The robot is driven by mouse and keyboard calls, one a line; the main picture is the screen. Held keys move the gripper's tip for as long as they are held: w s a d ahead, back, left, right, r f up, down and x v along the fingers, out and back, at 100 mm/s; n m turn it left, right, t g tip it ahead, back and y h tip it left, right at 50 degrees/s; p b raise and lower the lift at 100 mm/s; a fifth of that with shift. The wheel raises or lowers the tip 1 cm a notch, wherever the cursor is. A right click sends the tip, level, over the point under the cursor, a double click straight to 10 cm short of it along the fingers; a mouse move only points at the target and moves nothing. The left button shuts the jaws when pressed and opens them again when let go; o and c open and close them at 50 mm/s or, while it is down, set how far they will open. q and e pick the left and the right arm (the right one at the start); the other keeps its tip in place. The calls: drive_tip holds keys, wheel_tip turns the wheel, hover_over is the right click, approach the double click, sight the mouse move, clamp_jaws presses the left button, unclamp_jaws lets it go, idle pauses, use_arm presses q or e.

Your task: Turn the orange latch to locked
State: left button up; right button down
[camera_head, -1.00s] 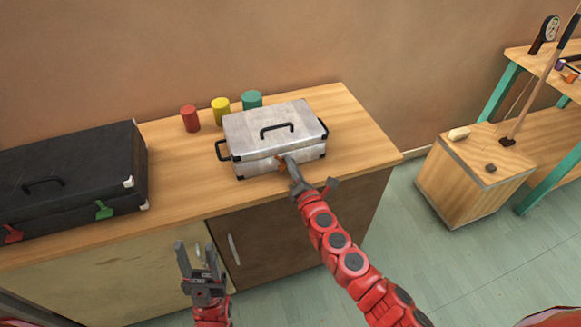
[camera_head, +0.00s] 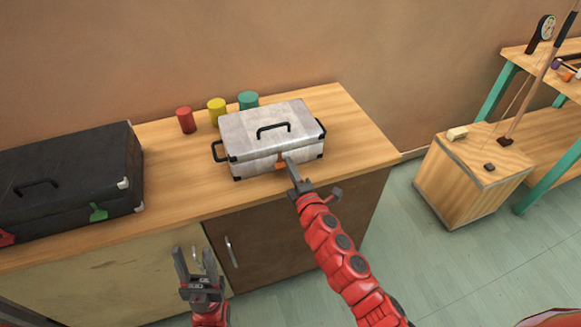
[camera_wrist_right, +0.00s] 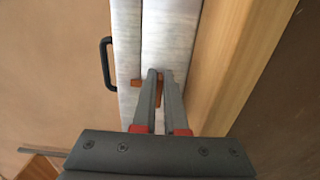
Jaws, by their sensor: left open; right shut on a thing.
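The orange latch (camera_head: 281,163) is on the front of the silver case (camera_head: 260,131), which stands on the wooden cabinet top. My right gripper (camera_head: 288,160) is at the case front, shut on the latch. In the right wrist view, an orange piece of the latch (camera_wrist_right: 137,83) shows beside the fingertips (camera_wrist_right: 160,76), and more orange shows between the fingers. The fingers hide part of the latch, so its exact angle is hard to tell. My left gripper (camera_head: 196,262) is open and empty, in front of the cabinet doors.
A black case (camera_head: 75,175) with a green latch (camera_head: 98,212) and a red latch (camera_head: 6,238) lies at left. Red (camera_head: 185,120), yellow (camera_head: 217,112) and green (camera_head: 248,100) cylinders stand behind the silver case. The cabinet top (camera_head: 358,140) is clear at right.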

idle(0.4)
drive_tip(key=c, duration=1)
unclamp_jaws()
drive_tip(key=shift+o, duration=0.2)
drive_tip(key=shift+s, duration=0.1)
drive_tip(key=v, duration=1.7)
drive_tip(key=shift+s+b, duration=0.15)
drive_tip(key=shift+b, duration=0.3)
drive_tip(key=shift+f, duration=0.1)
